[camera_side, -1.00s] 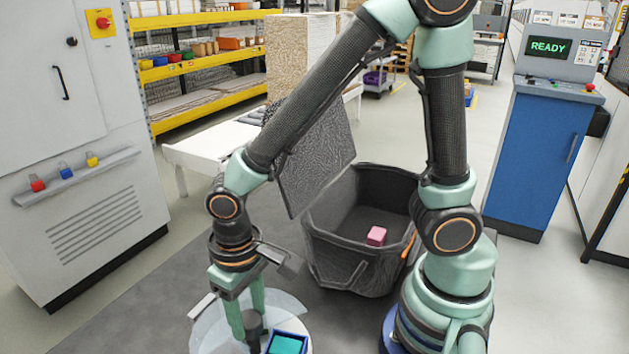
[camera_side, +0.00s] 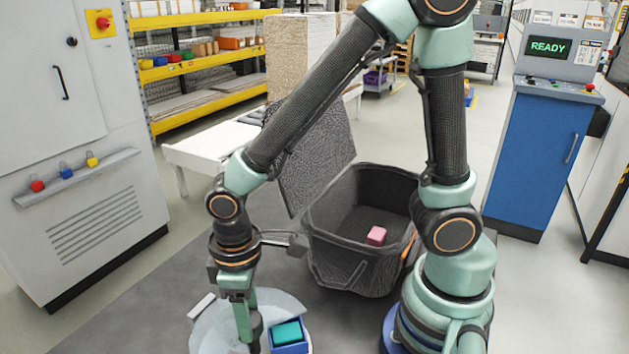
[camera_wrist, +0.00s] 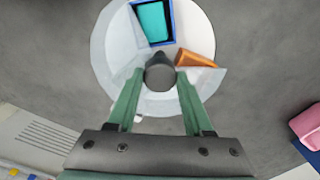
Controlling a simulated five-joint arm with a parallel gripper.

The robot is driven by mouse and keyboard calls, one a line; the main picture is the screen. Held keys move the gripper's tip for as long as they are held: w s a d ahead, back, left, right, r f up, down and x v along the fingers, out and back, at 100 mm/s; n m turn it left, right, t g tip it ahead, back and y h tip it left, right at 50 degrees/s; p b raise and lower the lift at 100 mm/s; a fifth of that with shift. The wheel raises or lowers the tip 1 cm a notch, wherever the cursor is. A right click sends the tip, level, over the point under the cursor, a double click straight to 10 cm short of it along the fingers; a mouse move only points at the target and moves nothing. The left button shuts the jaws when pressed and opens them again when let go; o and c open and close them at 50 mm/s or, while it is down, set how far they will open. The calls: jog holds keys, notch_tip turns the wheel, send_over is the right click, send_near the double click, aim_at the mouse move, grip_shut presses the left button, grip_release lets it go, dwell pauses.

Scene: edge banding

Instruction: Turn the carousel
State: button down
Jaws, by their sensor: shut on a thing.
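The carousel is a pale round disc (camera_side: 215,325) at the bottom of the side view, and it also shows in the wrist view (camera_wrist: 195,25). A dark round knob (camera_wrist: 160,74) stands at its centre. My gripper (camera_side: 249,328) points down over the disc and is shut on the knob, with one green finger on each side in the wrist view (camera_wrist: 158,82). A blue-rimmed tray with a teal block (camera_wrist: 154,20) is at the disc's far side in the wrist view. In the side view the teal block (camera_side: 287,333) is right of my gripper. An orange piece (camera_wrist: 195,60) sits right of the knob.
A black bin (camera_side: 345,262) with a pink block (camera_side: 376,236) inside stands behind and right of the carousel. A grey cabinet (camera_side: 90,190) is at the left, and a blue console (camera_side: 540,155) reading READY is at the right. Grey floor mat surrounds the disc.

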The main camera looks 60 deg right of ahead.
jog(key=shift+n, duration=7.6)
jog(key=shift+c, duration=1.5)
grip_release()
jog(key=shift+r, duration=0.15)
